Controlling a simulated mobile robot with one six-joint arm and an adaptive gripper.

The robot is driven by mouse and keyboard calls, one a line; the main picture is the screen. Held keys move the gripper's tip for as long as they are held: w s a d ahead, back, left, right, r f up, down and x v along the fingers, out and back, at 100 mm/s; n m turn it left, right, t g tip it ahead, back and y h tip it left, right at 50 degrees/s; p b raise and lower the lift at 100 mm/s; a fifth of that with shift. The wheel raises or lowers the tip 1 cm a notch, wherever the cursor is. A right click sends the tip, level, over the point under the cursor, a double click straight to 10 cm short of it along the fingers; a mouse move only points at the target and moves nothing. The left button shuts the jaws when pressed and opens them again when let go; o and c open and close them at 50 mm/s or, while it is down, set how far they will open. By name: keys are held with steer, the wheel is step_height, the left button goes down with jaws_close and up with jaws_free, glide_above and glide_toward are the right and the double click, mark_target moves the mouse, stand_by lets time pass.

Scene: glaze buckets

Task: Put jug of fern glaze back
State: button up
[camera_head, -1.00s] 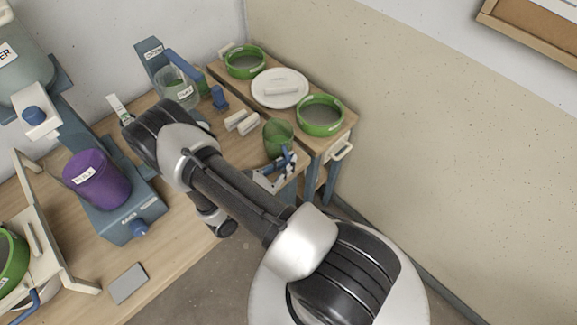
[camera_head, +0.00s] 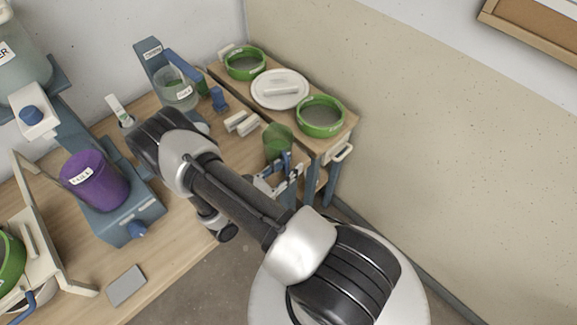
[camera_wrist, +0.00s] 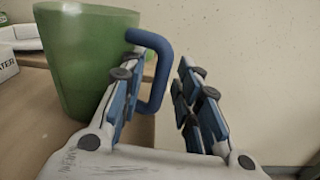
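The green jug (camera_head: 277,143) with a blue handle stands upright near the right end of the wooden table, beside the side shelf. It also shows large in the wrist view (camera_wrist: 85,60), with its blue handle (camera_wrist: 161,75) facing my gripper. No label is visible on it. My gripper (camera_wrist: 172,85) is open. In the head view my gripper (camera_head: 277,180) is just in front of the jug, partly overlapping the handle. I cannot tell whether a finger touches the handle.
A clear container with green contents (camera_head: 177,92) sits at a blue stand (camera_head: 150,58) behind. The side shelf holds green bowls (camera_head: 320,116) and a white plate (camera_head: 280,103). A purple container (camera_head: 95,182) stands left.

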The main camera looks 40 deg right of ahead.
steer(key=shift+r+p, duration=0.3)
steer(key=a, duration=0.3)
steer(key=a+p, duration=0.1)
steer(key=a, duration=0.7)
steer(key=shift+s+a+f+p, duration=0.25)
steer(key=shift+s+p, duration=0.05)
steer(key=shift+s, duration=0.1)
steer(key=shift+a+r, duration=0.1)
steer(key=shift+a, duration=0.1)
steer(key=s+a+r+m+t+y, duration=0.1)
steer(key=s+a+r+m+y, duration=0.1)
steer(key=r+m+y, duration=0.4)
steer(key=s+a+r+m+t+y, duration=0.1)
steer(key=s+r+m+y, duration=0.4)
steer(key=r, duration=1.1)
steer(key=s+a+r+m+t+y, duration=0.1)
steer(key=s+a+r+m+y, duration=0.1)
steer(key=s+r+m+y, duration=0.2)
step_height(320, 180, up, 8)
steer(key=m+y, duration=0.3)
steer(key=shift+a+f+t, duration=0.25)
steer(key=shift+a+t, duration=0.05)
